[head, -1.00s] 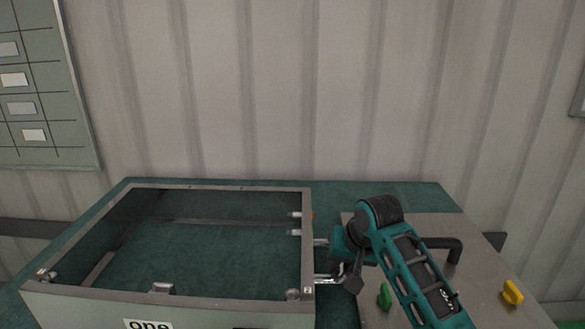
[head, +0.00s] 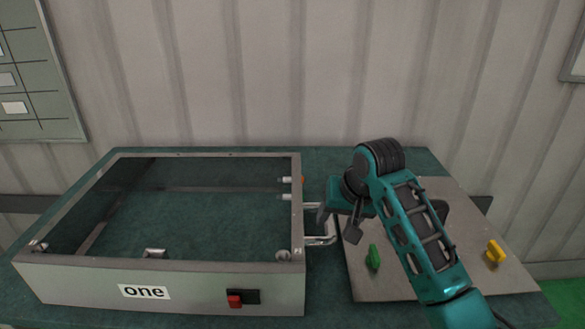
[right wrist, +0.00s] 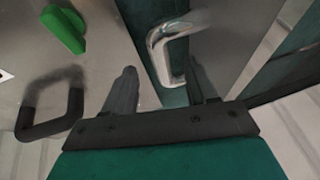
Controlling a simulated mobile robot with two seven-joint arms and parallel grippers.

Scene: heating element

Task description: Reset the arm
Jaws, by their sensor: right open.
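My right gripper (head: 338,212) is at the right side of the grey box, near its metal side handle (head: 320,240). In the right wrist view the two dark fingers (right wrist: 164,92) are spread apart, with the metal handle (right wrist: 163,45) just beyond and between them. Nothing is held, and I cannot tell if a finger touches the handle. My right arm (head: 415,225) reaches in from the lower right. My left gripper is not in view.
The grey box (head: 70,283), labelled "one", has a glass top and a red switch (head: 235,300). A metal plate (head: 380,285) to its right carries a green knob (head: 373,257), a yellow knob (head: 495,252) and a dark handle (right wrist: 50,125). A corrugated wall (head: 230,70) stands behind.

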